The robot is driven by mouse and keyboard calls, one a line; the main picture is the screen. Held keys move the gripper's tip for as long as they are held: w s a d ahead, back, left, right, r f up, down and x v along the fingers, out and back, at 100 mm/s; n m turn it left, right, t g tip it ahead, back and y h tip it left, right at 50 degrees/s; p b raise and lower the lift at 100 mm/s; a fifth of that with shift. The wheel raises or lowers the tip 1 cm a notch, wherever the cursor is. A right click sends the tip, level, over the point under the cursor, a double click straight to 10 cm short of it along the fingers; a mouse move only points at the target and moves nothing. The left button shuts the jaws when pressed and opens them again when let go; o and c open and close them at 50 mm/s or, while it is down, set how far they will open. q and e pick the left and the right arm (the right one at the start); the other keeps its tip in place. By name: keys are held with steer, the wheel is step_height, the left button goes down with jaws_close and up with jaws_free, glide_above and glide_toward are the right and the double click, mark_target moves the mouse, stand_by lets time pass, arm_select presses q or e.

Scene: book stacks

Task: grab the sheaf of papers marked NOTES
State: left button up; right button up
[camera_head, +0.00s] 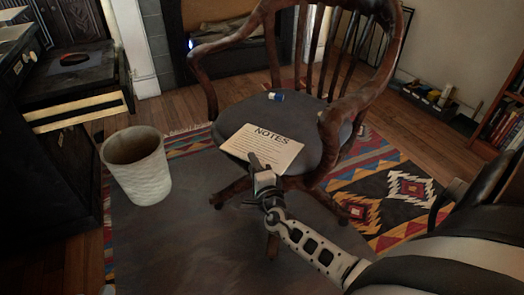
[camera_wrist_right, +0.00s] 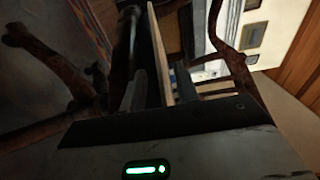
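The sheaf of papers marked NOTES (camera_head: 268,144) lies on the dark seat of a wooden armchair (camera_head: 232,121), its near edge at the seat's front. My right gripper (camera_head: 261,165) is at that near edge, with one dark finger showing over the paper. In the right wrist view the sheaf (camera_wrist_right: 159,50) shows edge-on as a thin light strip between the two fingers of the gripper (camera_wrist_right: 160,88). The fingers look apart, with a gap beside the sheaf; any contact is hard to make out. My left gripper is not in view.
A small blue and white object (camera_head: 276,96) lies farther back on the seat. The chair's curved arms rise on both sides of the sheaf. A white wastebasket (camera_head: 140,180) stands on the patterned rug to the left, and a bookshelf (camera_head: 505,120) is at the far right.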

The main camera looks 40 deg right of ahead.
steer(key=shift+w+d, duration=0.15)
steer(key=shift+w, duration=0.25)
steer(key=c, duration=0.5)
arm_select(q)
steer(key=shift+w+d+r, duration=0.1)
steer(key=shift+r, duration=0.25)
arm_select(e)
jaws_close()
steer(key=shift+r, duration=0.1)
